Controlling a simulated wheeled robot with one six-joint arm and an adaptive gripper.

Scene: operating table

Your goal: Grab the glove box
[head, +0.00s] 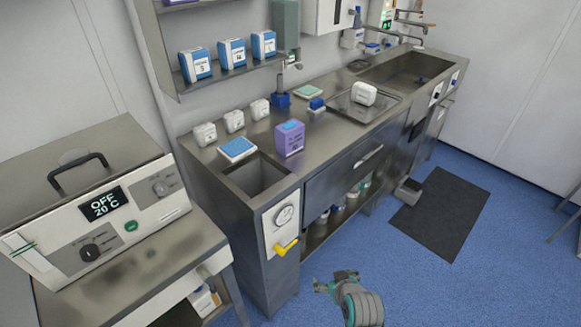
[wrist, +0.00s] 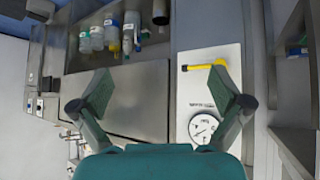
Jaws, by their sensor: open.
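A purple box with a blue top (head: 289,138), which looks like the glove box, stands upright on the steel counter beside the sunken square basin. Its label is too small to read. My gripper (head: 332,281) is low in front of the counter, below the box and apart from it. In the wrist view my gripper (wrist: 160,92) is open with nothing between its fingers, facing the cabinet front. I cannot make out the purple box in the wrist view.
The steel counter (head: 330,125) holds a blue-topped box (head: 238,149) and several white containers. A yellow handle (head: 286,247) and gauge (head: 284,215) are on the cabinet front; the handle also shows in the wrist view (wrist: 203,66). A heating unit (head: 95,215) stands at left. Blue floor is open at right.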

